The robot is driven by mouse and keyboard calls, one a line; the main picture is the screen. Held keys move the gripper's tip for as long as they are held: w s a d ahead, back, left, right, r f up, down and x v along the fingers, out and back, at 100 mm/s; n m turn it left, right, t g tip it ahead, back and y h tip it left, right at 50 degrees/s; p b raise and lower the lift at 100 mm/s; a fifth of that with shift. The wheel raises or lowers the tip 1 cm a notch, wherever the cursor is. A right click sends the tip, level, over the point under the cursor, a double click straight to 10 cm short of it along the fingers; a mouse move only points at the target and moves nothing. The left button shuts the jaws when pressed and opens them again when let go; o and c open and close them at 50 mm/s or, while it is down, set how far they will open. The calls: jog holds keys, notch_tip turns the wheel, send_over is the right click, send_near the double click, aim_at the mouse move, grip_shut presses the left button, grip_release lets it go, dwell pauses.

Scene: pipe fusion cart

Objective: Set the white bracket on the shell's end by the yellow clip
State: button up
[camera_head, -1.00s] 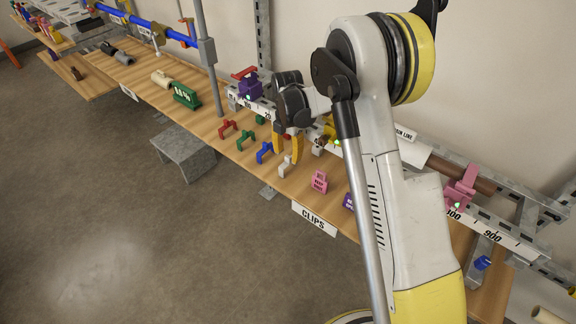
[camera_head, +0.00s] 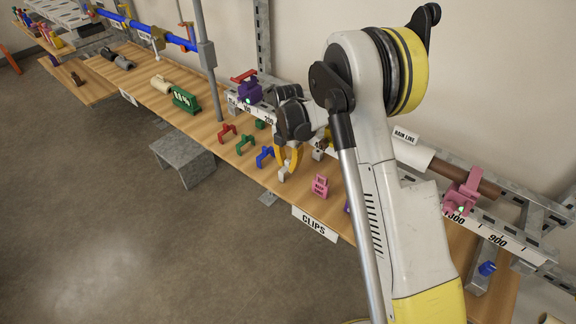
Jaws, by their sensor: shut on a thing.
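My gripper (camera_head: 288,162), with yellow fingers, points down over the front of the wooden bench, left of the arm's forearm. It is shut on the small white bracket (camera_head: 284,173), which shows just below the fingertips. I cannot tell whether the bracket still touches the bench. The white shell (camera_head: 412,154) sits around the brown pipe (camera_head: 475,183) on the rail to the right. Its left part is hidden behind my arm. A small patch of yellow (camera_head: 325,141) just right of the gripper may be the yellow clip, mostly hidden.
Red (camera_head: 227,133), green (camera_head: 245,144) and blue (camera_head: 265,156) clips lie left of the gripper. A pink block (camera_head: 320,187) lies to its right. A purple clamp (camera_head: 249,92) and a pink clamp (camera_head: 461,194) stand on the rail. A grey post (camera_head: 206,60) rises at the left.

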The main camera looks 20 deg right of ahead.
notch_tip(320, 180, up, 28)
jog(key=p, duration=0.9)
jog(key=shift+p, duration=0.35)
jog(key=shift+f, duration=0.15)
